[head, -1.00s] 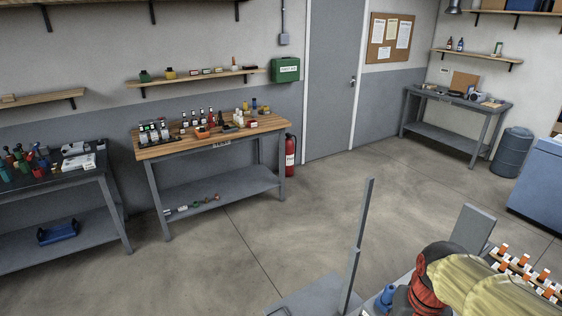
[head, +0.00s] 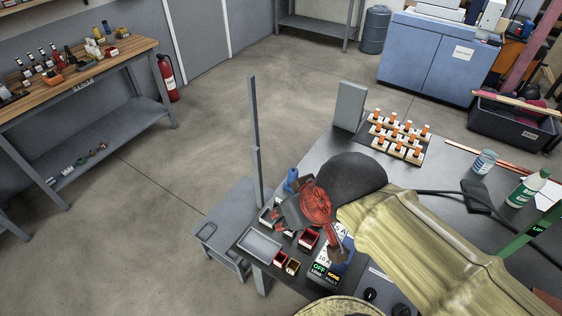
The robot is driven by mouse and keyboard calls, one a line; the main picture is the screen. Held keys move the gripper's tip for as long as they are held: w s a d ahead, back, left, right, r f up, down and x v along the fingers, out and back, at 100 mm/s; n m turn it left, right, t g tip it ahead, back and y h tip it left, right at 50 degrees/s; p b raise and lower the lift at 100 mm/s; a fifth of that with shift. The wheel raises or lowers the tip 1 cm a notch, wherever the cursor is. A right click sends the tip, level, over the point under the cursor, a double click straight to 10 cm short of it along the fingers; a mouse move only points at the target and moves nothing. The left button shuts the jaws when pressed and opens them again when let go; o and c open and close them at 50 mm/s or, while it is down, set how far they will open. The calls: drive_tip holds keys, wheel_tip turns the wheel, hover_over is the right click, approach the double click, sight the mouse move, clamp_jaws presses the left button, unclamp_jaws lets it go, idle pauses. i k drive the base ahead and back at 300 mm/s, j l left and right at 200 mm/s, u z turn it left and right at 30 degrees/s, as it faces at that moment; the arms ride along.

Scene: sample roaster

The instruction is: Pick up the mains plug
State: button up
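I cannot pick out the mains plug for certain in the head view. A black cable runs right from behind my arm to a flat black block (head: 478,196) on the dark bench; I cannot tell whether this is the plug. My arm, in a yellowish sleeve, reaches in from the lower right over the bench. My gripper (head: 312,222), red and dark grey, is over the bench's near left part, by small red bins (head: 308,239) and a labelled card (head: 334,240). Its fingers are too small and overlapped to read, and the arm hides the bench behind it.
A grey tray (head: 260,245) lies at the bench's left corner, near an upright grey post (head: 255,140). A board of orange-topped pieces (head: 398,135), a cup (head: 484,162) and a green-labelled bottle (head: 528,187) stand on the bench. Open floor (head: 190,120) lies to the left.

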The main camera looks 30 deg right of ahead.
sight(293, 174)
drive_tip(key=i+j+z, duration=0.4)
drive_tip(key=j, duration=0.2)
drive_tip(key=i+j+z, duration=0.15)
drive_tip(key=j, duration=0.2)
drive_tip(key=i+j+z, duration=0.2)
drive_tip(key=j, duration=0.15)
